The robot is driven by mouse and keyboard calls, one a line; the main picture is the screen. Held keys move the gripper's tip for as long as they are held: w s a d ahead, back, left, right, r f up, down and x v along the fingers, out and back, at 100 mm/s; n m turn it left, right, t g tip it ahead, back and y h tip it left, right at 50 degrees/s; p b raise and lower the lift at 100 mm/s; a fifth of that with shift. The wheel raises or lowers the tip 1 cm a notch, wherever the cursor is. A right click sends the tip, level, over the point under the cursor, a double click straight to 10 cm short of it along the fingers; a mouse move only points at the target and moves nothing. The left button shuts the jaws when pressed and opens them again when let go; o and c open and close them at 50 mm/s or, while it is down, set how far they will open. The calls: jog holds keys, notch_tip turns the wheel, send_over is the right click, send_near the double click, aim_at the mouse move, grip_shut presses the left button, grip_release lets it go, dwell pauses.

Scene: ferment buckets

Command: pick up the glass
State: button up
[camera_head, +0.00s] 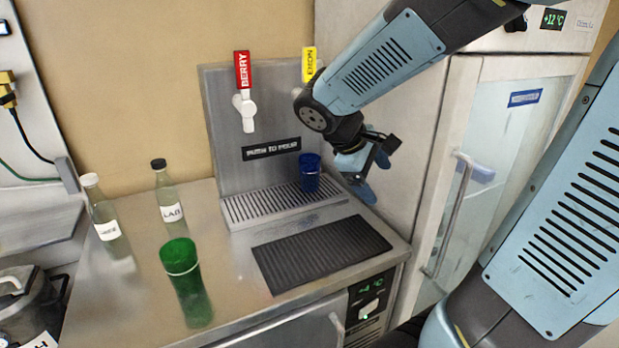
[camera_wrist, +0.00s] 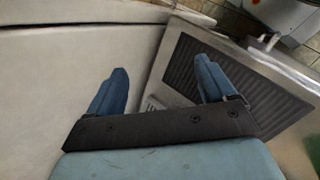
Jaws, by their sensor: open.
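A dark blue glass (camera_head: 310,173) stands upright on the metal drip tray under the yellow-labelled tap in the head view. A green glass (camera_head: 185,285) stands upright at the front left of the counter. My gripper (camera_head: 368,176) is to the right of the blue glass, apart from it, near the counter's right edge and the white cabinet. In the wrist view my gripper (camera_wrist: 162,65) shows two blue fingers spread wide with nothing between them.
A black ribbed mat (camera_head: 320,253) lies on the counter in front of the drip tray (camera_head: 245,208). Two labelled bottles (camera_head: 103,215) (camera_head: 168,196) stand at the left. The tap panel (camera_head: 222,140) rises behind the tray. A white glass-door cabinet (camera_head: 410,150) borders the right side.

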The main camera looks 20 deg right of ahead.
jog(key=shift+o, duration=1.3)
jog(key=w+f+n+t+h, duration=0.1)
jog(key=w+f+n+h, duration=0.1)
jog(key=w+n+h, duration=0.2)
jog(key=w+n, duration=0.1)
jog(key=w, duration=0.2)
jog(key=shift+a, duration=0.25)
jog(key=n+t+h, duration=0.2)
jog(key=n+t, duration=0.9)
jog(key=n, duration=0.3)
send_near(315, 155)
jog(key=x, duration=0.6)
jog(key=shift+w+d+f, duration=0.1)
jog(key=shift+w+d, duration=0.05)
jog(key=shift+w, duration=0.2)
jog(key=shift+c, duration=0.4)
jog(key=c, duration=1.6)
grip_shut()
